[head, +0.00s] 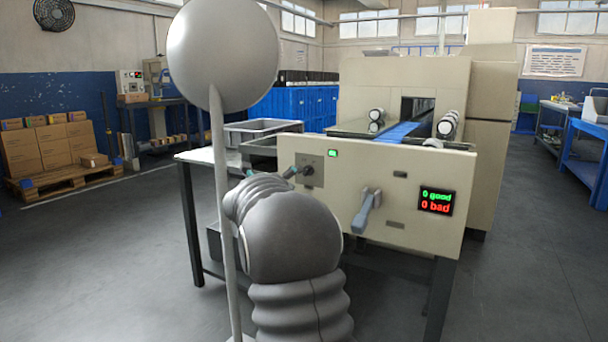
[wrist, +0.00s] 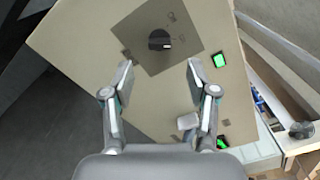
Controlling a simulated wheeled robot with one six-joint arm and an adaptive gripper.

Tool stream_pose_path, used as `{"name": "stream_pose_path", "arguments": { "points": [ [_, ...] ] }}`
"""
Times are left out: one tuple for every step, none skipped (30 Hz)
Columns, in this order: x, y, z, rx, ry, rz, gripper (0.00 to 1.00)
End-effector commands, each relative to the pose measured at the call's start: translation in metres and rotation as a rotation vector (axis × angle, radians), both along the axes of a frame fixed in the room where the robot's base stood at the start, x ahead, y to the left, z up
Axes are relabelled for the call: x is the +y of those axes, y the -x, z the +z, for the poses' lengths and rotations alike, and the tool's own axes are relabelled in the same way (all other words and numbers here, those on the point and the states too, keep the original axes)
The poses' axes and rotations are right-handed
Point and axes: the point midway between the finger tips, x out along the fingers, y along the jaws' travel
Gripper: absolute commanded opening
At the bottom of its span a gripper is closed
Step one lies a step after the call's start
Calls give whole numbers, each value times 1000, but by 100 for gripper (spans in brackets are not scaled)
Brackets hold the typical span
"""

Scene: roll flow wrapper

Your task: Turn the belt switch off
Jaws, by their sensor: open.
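The belt switch is a black rotary knob (wrist: 160,40) on a dark grey square plate, with faint marks beside it. In the head view the plate (head: 316,168) sits on the upper left of the machine's beige front panel. My gripper (wrist: 160,72) is open and empty. Its two fingers point at the panel with the knob between and beyond their tips, apart from it. In the head view my gripper (head: 293,171) shows just left of the plate, partly hidden by my arm. A green light (wrist: 219,60) glows beside the plate; it also shows in the head view (head: 332,153).
A grey lever handle (head: 368,212) sticks out of the panel right of the switch. A display (head: 436,201) reads 0 good, 0 bad. A blue conveyor belt (head: 398,134) runs behind the panel. A grey crate (head: 262,128) stands at the left. The floor at right is clear.

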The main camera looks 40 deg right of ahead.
Motion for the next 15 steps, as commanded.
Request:
{"name": "stream_pose_path", "arguments": {
  "points": [
    [-10,-4,-1,1,0,-1,58],
    [-15,-5,-1,1,1,-1,58],
    [-22,-8,0,1,1,-1,58],
    [-26,-11,-1,1,0,-1,58],
    [-31,-13,-1,2,1,0,58],
    [-37,-15,0,1,1,-1,58],
    [-41,-16,-1,2,1,-1,58],
    [-44,-18,-1,2,1,0,58],
    [-48,-20,0,2,1,1,58],
    [-51,-21,0,2,0,1,58],
    [-53,-22,0,2,0,1,58],
    [-56,-24,0,1,1,1,58],
    [-58,-24,0,1,1,1,58],
    [-60,-25,0,2,1,1,58],
    [-61,-25,0,2,0,1,58]
  ]
}}
